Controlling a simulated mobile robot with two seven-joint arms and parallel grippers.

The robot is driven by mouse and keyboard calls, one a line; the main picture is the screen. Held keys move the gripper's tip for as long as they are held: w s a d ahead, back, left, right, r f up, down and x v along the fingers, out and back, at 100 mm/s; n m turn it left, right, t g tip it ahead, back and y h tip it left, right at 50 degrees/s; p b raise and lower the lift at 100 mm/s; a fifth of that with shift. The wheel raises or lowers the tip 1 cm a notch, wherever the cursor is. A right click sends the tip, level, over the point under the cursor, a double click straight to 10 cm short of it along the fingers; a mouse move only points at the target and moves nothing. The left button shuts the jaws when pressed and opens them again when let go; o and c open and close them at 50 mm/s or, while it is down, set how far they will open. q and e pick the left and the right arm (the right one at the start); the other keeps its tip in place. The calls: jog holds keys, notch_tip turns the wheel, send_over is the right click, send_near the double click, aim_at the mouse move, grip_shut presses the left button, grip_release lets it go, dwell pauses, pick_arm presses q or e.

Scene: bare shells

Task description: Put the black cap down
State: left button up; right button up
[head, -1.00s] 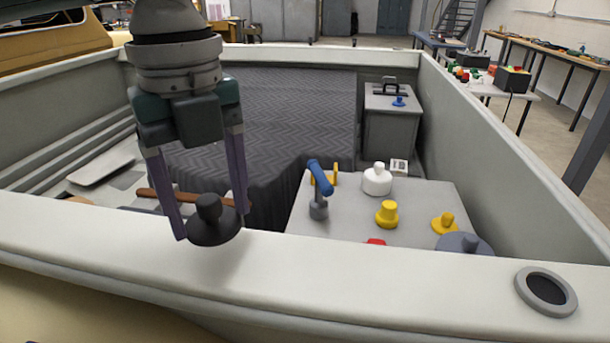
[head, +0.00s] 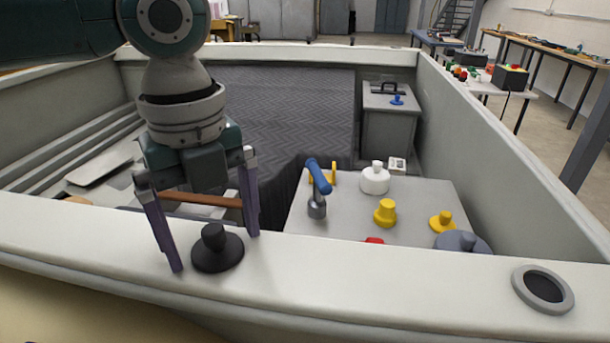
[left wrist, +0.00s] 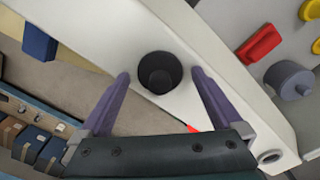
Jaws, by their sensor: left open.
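The black cap (head: 217,249) is a round disc with a knob on top. It rests upright on the pale flat rim (head: 370,277) of the boat-like shell. My left gripper (head: 214,252) is open, with one purple finger on each side of the cap and a visible gap to it. In the left wrist view the cap (left wrist: 159,73) lies between and just beyond the open fingertips (left wrist: 159,75). My right gripper is in neither view.
On the grey panel (head: 340,225) inside the shell stand a blue-handled lever (head: 318,177), a white knobbed cap (head: 375,178), yellow pieces (head: 385,212) and a grey cap (head: 462,243). A ringed dark hole (head: 543,289) is in the rim at right. The rim between is clear.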

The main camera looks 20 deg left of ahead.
aim_at(211, 230)
pick_arm(q)
jog(key=shift+r, duration=0.1)
notch_tip(211, 230, up, 12)
jog(key=b, duration=0.1)
dwell(0.4)
jog(key=shift+s+r, duration=0.1)
